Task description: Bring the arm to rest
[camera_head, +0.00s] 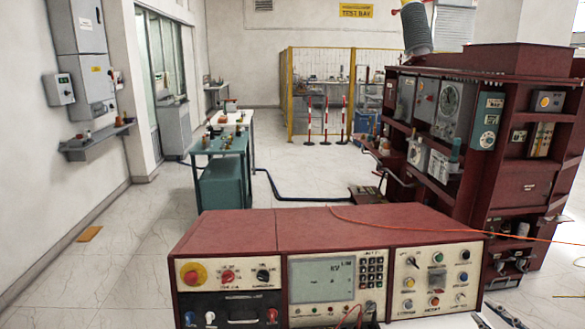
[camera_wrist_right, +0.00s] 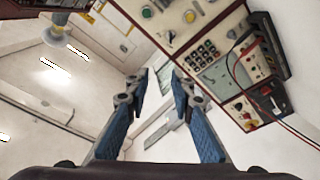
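My right gripper (camera_wrist_right: 159,88) shows in the right wrist view with its two blue-padded fingers apart and nothing between them. Past the fingertips, the control console (camera_wrist_right: 215,70) appears tilted, with its keypad, screen and knobs. In the head view the same red-topped console (camera_head: 330,232) stands in front of me. A small dark part at the bottom right edge of the head view, beside the console, looks like part of my right gripper (camera_head: 503,316); most of it is cut off. My left gripper is in neither view.
A tall dark-red equipment rack (camera_head: 470,170) stands at the right. An orange cable (camera_head: 420,229) runs over the console top. A teal bench (camera_head: 222,180) stands behind at left, and a yellow-framed cage (camera_head: 290,95) at the back. The floor at left is mostly clear.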

